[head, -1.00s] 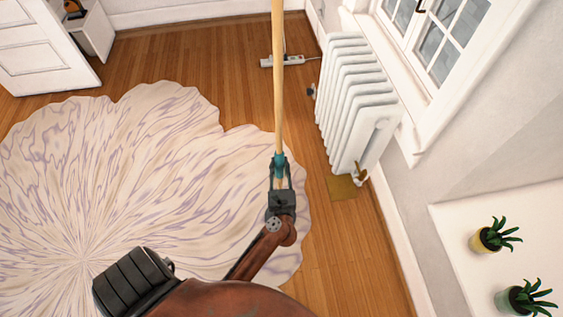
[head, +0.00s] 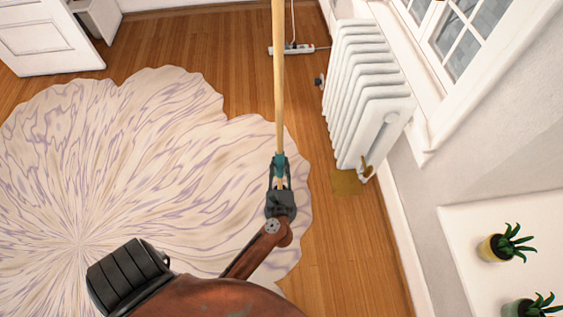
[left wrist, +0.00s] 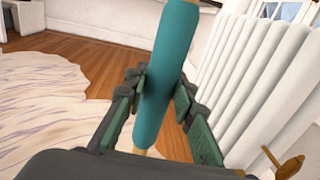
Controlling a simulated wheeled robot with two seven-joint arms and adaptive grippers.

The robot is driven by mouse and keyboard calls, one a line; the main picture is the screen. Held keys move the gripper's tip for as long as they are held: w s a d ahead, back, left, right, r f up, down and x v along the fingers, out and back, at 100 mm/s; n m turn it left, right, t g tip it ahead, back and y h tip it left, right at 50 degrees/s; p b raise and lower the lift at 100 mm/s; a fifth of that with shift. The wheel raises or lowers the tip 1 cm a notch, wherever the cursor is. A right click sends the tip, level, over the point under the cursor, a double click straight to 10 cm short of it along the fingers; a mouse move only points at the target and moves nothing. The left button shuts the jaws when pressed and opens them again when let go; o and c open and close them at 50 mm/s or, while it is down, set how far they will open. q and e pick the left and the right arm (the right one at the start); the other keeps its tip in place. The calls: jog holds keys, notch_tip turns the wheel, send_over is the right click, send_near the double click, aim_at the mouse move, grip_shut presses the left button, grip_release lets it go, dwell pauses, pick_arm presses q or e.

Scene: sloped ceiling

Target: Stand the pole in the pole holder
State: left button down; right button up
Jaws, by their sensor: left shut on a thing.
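The pole (head: 279,85) is a long, light wooden rod with a teal grip. It rises out of the top of the head view, so its far end is hidden. My left gripper (head: 279,170) is shut on the pole at the teal section. In the left wrist view the teal grip (left wrist: 172,70) sits between the pads of my left gripper (left wrist: 158,100), slightly tilted. The pole holder is not seen in either view. My right gripper is not in view.
A white radiator (head: 366,95) stands at the right wall below a window (head: 470,30). A wavy-edged rug (head: 130,150) covers the floor at left. A power strip (head: 291,48) lies at the back. Potted plants (head: 505,243) stand on a white ledge. Bare wood floor lies between rug and radiator.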

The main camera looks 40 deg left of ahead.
pick_arm(q)
jog(key=c, duration=2.1)
grip_release()
jog(key=shift+d+r, duration=0.1)
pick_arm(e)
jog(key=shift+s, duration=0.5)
pick_arm(q)
jog(key=o, duration=0.6)
jog(key=shift+c, duration=0.2)
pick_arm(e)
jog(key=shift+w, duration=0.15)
